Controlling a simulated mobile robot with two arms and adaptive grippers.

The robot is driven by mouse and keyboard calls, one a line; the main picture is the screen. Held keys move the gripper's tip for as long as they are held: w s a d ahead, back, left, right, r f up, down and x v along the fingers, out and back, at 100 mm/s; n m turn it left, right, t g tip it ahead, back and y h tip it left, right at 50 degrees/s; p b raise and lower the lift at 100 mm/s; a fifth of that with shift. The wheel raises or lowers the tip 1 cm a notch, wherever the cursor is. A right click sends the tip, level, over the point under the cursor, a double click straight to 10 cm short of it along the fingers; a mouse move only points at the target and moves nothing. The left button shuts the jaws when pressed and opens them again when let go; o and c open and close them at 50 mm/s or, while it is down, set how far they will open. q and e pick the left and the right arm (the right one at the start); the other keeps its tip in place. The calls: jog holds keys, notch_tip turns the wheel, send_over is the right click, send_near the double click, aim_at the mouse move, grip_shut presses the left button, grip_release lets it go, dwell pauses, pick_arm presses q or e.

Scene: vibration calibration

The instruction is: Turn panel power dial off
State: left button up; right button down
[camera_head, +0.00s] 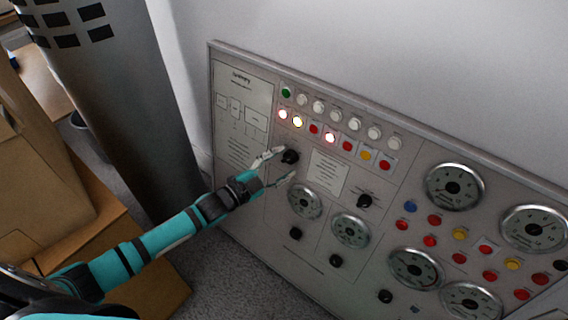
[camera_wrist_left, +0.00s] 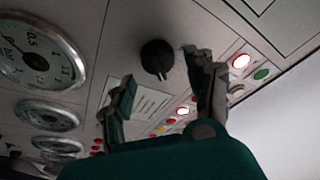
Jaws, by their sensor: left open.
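A grey control panel (camera_head: 262,195) stands against the wall in the head view. A black dial (camera_head: 290,156) sits on its left part, below the row of lit indicators. My left gripper (camera_head: 281,166) is open at this dial, with one finger above it and one below. In the left wrist view the black dial (camera_wrist_left: 157,57) shows ahead of the gap between the fingertips of my left gripper (camera_wrist_left: 160,70). The fingers appear apart from the dial; contact is not clear. My right gripper is not in view.
Other black knobs (camera_head: 365,201) and several round gauges (camera_head: 453,187) sit on the panel. Some indicator lights (camera_head: 330,138) glow. Cardboard boxes (camera_head: 40,165) stand at the left, and a grey column (camera_head: 120,100) stands behind them. Carpet shows below the panel.

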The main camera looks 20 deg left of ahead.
pick_arm(q)
jog(key=shift+w+d, duration=0.4)
jog(key=shift+w, duration=0.2)
jog(key=c, duration=1)
jog(key=shift+c, duration=0.2)
